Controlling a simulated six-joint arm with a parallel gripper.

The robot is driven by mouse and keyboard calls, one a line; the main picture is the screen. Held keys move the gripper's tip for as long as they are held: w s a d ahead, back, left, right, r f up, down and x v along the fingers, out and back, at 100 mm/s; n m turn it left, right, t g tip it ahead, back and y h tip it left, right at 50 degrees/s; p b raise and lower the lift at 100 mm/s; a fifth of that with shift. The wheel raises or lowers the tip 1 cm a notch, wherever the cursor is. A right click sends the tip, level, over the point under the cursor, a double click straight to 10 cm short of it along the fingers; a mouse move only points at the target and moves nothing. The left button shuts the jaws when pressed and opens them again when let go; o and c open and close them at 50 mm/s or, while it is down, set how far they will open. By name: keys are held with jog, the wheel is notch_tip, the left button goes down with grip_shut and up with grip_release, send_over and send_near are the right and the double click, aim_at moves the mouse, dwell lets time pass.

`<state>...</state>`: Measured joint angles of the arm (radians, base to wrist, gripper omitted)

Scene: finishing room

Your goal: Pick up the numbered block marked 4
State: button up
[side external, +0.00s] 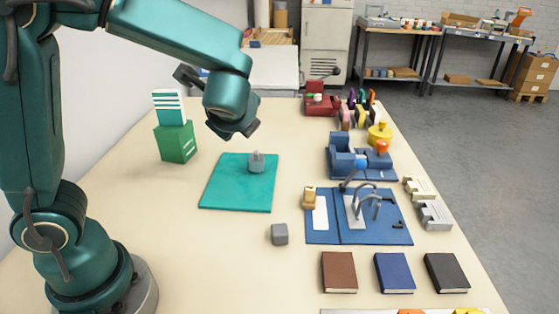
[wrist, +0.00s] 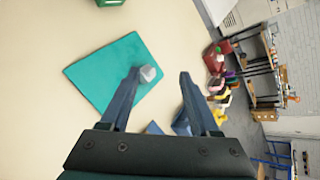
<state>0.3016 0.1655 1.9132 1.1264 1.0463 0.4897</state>
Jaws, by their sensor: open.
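A small grey block (side external: 257,164) sits on the teal mat (side external: 225,190), near its far right corner. Another grey block (side external: 279,234) lies on the bare table to the right of the mat. No number can be read on either one, so I cannot tell which is marked 4. My gripper (side external: 234,132) is above the table, just beyond the mat, open and empty. In the wrist view, my gripper (wrist: 160,74) has its two fingers apart. A grey block (wrist: 148,74) on the teal mat (wrist: 100,70) shows beside the left fingertip.
A green box (side external: 176,143) with striped cards stands left of the mat. A blue board (side external: 325,230) with a metal fixture, a blue device (side external: 345,155) and three books (side external: 394,272) fill the right side. The table between the green box and the mat is clear.

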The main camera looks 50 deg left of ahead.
aim_at(311, 187)
jog(key=w+d+f+m+t, duration=0.1)
jog(key=w+d+f+m, duration=0.2)
jog(key=w+d+f+m+t, duration=0.2)
jog(key=w+d+f+m, duration=0.1)
jog(key=f+m, duration=0.1)
jog(key=w+d+f+m+t, duration=0.1)
jog(key=w+d+f+m, duration=0.2)
jog(key=d+f+m, duration=0.1)
jog(key=shift+w+h, duration=0.1)
jog(key=shift+h, duration=0.2)
jog(key=shift+m, duration=0.9)
jog(key=f, duration=0.1)
jog(key=d+f, duration=0.1)
jog(key=s+f, duration=0.1)
jog(key=shift+d+f, duration=0.3)
jog(key=shift+f, duration=0.05)
jog(key=shift+t, duration=0.3)
jog(key=shift+x, duration=2.4)
jog(key=shift+h, duration=0.3)
grip_shut()
